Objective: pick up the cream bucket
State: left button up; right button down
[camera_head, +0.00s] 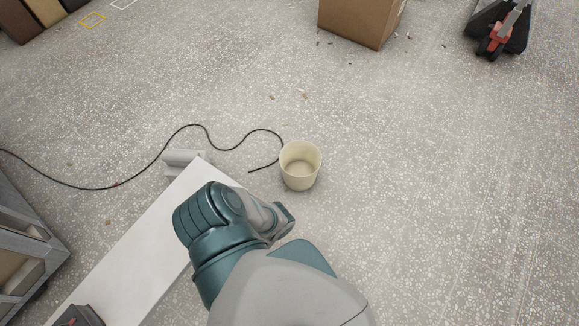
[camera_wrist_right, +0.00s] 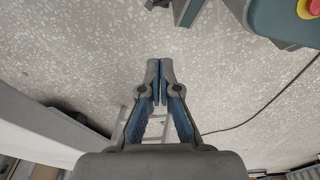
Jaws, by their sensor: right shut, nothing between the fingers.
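The cream bucket (camera_head: 300,167) stands upright on the speckled floor, near the middle of the head view. Its open top faces up and it looks empty. One of my arms reaches up from the bottom of the head view and ends just below the bucket in the picture, with no fingers to be made out there. My right gripper (camera_wrist_right: 160,69) shows in the right wrist view with its fingers shut together and nothing between them. The bucket does not show in the right wrist view. My left gripper is not in view.
A black cable (camera_head: 190,128) winds over the floor and passes close to the bucket's left side. A long white panel (camera_head: 130,250) lies left of my arm, with a grey piece (camera_head: 184,160) at its far end. A cardboard box (camera_head: 358,22) stands farther back. Floor right of the bucket is clear.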

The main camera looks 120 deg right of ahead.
aim_at(299, 161)
jog(key=z, duration=4.05)
jog(key=i+l, duration=0.1)
